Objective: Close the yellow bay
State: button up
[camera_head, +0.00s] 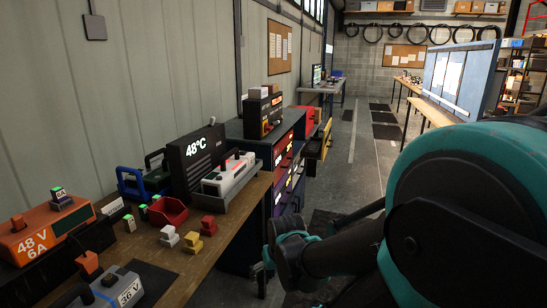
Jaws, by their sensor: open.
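A dark blue cabinet (237,128) stands along the left wall past the near bench, with bays of several colours on its aisle side. A yellow part (314,147), which looks like the yellow bay, sticks out into the aisle at the cabinet's far end and appears open. Its inside is too small to make out. My dark and teal arm comes in from the right and bends low in front of the cabinet's near end, well short of the yellow part. I cannot make out my gripper's fingers.
A wooden bench (205,250) at left holds chargers, a red bin (168,212) and small blocks. Red parts (306,121) stick out near the yellow one. The aisle floor (350,165) beyond is clear. Tables and a blue board (460,78) line the right side.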

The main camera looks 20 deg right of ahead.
aim_at(316, 148)
jog(key=i+l+z, duration=0.35)
jog(key=i+l, duration=0.25)
jog(key=i+l+z, duration=0.35)
jog(key=i+l, duration=0.4)
jog(key=i, duration=0.3)
jog(key=i+l+u, duration=0.1)
jog(key=i, duration=0.3)
jog(key=i+l, duration=0.15)
jog(key=i, duration=0.3)
